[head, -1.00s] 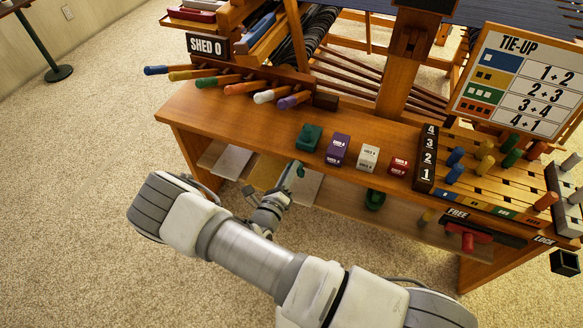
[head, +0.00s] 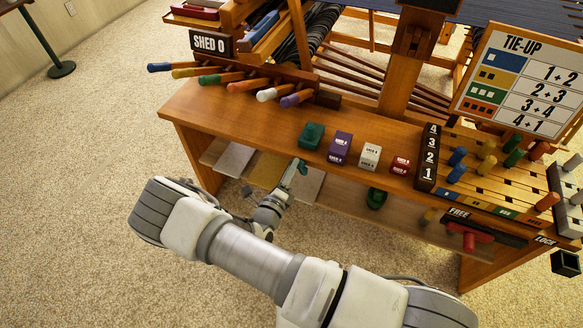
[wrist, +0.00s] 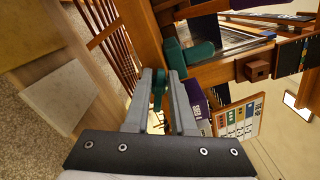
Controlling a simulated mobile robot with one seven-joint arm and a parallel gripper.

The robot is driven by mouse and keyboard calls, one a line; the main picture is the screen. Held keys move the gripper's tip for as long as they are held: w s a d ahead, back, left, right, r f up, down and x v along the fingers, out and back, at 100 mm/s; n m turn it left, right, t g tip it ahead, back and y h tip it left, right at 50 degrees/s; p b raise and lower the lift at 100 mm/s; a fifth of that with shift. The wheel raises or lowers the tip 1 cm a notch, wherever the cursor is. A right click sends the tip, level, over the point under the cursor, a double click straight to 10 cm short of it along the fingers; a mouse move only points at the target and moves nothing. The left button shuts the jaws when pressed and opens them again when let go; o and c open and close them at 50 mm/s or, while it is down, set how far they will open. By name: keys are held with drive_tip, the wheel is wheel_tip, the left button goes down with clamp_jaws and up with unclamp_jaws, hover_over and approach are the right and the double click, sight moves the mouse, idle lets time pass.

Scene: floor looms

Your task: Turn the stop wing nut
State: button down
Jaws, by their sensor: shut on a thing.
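In the head view, my gripper (head: 296,172) reaches in from below, just under the front edge of the wooden bench. The green wing nut (wrist: 159,86) shows in the wrist view between my two grey fingertips (wrist: 161,90), with a finger against each side of it. My gripper is shut on it. A green stop block (wrist: 200,53) sits just beyond it in the wrist view; in the head view a green block (head: 311,136) stands on the bench top above my gripper. My fingers hide part of the nut.
Purple (head: 339,149), white (head: 369,157) and red (head: 400,166) blocks stand in a row to the right on the bench (head: 240,124). Another green part (head: 376,198) hangs under the edge. Several flat panels (head: 233,160) lie on the lower shelf.

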drive_tip(key=c, duration=0.9)
unclamp_jaws()
drive_tip(key=shift+s+d+f, duration=0.2)
drive_tip(key=shift+d+f, duration=0.1)
drive_tip(key=shift+c, duration=0.2)
drive_tip(key=shift+r, duration=0.1)
drive_tip(key=shift+a, duration=0.1)
drive_tip(key=p+v, duration=0.2)
drive_tip(key=v, duration=1.5)
drive_tip(key=shift+s+a+r, duration=0.1)
